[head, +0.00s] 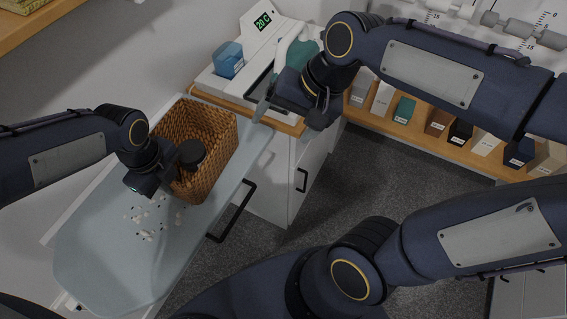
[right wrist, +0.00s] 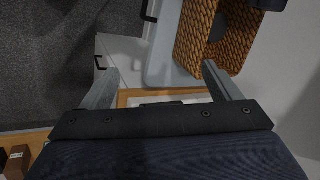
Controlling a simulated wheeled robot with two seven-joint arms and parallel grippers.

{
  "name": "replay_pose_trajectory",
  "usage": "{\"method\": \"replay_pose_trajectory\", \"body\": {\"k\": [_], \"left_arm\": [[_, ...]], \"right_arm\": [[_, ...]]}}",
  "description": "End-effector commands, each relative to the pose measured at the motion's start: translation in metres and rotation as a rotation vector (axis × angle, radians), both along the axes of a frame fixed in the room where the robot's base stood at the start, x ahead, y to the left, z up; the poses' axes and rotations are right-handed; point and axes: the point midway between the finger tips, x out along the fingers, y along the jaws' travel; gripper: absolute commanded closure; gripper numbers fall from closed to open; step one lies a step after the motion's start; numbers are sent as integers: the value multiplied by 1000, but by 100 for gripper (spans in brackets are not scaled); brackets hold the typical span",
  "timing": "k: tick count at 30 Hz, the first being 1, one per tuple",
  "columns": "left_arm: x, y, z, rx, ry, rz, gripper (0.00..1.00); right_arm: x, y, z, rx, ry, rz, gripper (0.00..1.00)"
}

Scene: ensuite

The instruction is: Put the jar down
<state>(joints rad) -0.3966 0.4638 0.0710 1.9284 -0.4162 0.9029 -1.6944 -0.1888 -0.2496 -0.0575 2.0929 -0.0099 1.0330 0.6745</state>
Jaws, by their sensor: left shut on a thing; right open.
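The jar (head: 191,153), of which a dark round top shows, is at the wicker basket (head: 222,160), within its outline in the head view. My left gripper (head: 176,160) is shut on the jar at the basket's left side and hides part of it. I cannot tell whether the jar touches the basket's bottom. A dark round shape in the basket also shows in the right wrist view (right wrist: 218,27). My right gripper (head: 290,106) is open and empty, to the right of the basket; its two fingers spread apart in the right wrist view (right wrist: 158,80).
The basket stands on a pale blue-grey board (head: 100,260), with small white and dark bits (head: 150,220) scattered in front of it. A white device with a green display (head: 263,21) and a blue container (head: 229,60) stand behind. A low shelf (head: 420,120) holds several boxes.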

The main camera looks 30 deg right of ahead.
Motion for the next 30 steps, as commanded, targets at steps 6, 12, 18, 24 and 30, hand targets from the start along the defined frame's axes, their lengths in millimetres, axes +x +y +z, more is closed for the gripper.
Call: {"method": "replay_pose_trajectory", "body": {"k": [6,12,18,24,30], "left_arm": [[0,0,1,0,-1,-1,100],[0,0,1,-1,-2,0,100],[1,0,1,-1,-2,0,100],[1,0,1,-1,-2,0,100],[0,0,1,-1,-2,0,75]], "right_arm": [[-63,-19,-22,-97,-235,196,16],[-90,-21,-40,-182,-346,304,16],[-95,-21,-45,-206,-371,333,16],[-95,-21,-44,-205,-370,332,16],[-95,-21,-44,-205,-370,332,16]]}}
